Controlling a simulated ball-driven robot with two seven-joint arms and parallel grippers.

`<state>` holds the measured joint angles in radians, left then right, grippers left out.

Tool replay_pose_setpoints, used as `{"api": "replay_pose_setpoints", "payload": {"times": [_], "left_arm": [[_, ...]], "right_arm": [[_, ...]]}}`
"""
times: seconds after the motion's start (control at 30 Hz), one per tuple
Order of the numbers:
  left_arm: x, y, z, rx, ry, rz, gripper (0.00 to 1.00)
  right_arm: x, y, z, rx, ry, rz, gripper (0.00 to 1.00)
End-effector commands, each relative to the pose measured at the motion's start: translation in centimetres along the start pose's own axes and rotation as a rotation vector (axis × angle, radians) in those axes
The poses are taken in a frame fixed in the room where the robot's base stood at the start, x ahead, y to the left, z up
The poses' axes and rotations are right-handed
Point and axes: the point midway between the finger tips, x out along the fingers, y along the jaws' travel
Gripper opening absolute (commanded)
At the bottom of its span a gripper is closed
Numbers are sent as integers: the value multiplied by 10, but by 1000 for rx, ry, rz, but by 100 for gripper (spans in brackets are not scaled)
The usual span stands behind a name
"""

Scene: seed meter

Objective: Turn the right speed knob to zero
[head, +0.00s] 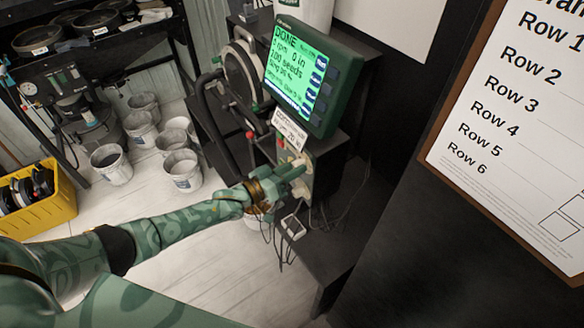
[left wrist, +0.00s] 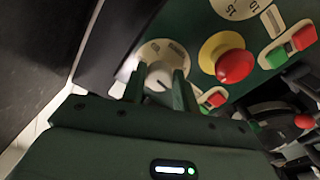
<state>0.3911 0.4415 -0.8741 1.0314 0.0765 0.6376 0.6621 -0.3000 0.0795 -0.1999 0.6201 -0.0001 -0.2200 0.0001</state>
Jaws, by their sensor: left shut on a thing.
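A pale round knob (left wrist: 157,76) with a dark pointer line sits on a cream dial plate (left wrist: 178,52) on the green control panel in the left wrist view. My left gripper (left wrist: 158,88) is shut on this knob, one finger on each side. The dial's markings are too blurred and partly hidden to read. A second cream dial (left wrist: 236,8) with the number 15 is cut off at the top edge. In the head view my left gripper (head: 297,172) reaches the panel below the green-lit screen (head: 297,72) and hides most of the knob. My right gripper is not in view.
A red button (left wrist: 235,66) on a yellow ring sits beside the held knob. Red and green switches (left wrist: 290,42) are farther right. Cables (head: 275,235) hang below the panel. White buckets (head: 183,168) stand on the floor at left, near a yellow crate (head: 62,205).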

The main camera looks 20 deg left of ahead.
Motion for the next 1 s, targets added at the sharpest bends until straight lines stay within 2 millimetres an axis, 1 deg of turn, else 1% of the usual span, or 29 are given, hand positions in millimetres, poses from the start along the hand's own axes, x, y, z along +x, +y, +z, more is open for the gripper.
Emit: {"api": "replay_pose_setpoints", "payload": {"times": [0.4,0.6,0.8,1.0], "left_arm": [[-1,1,2,-390,-5,-3,7],[-1,1,3,-552,-6,-4,7],[-2,1,3,-673,-7,-5,7],[-2,2,2,-746,-6,-5,7]], "right_arm": [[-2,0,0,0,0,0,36],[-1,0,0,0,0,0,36],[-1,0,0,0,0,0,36],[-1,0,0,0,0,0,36]]}}
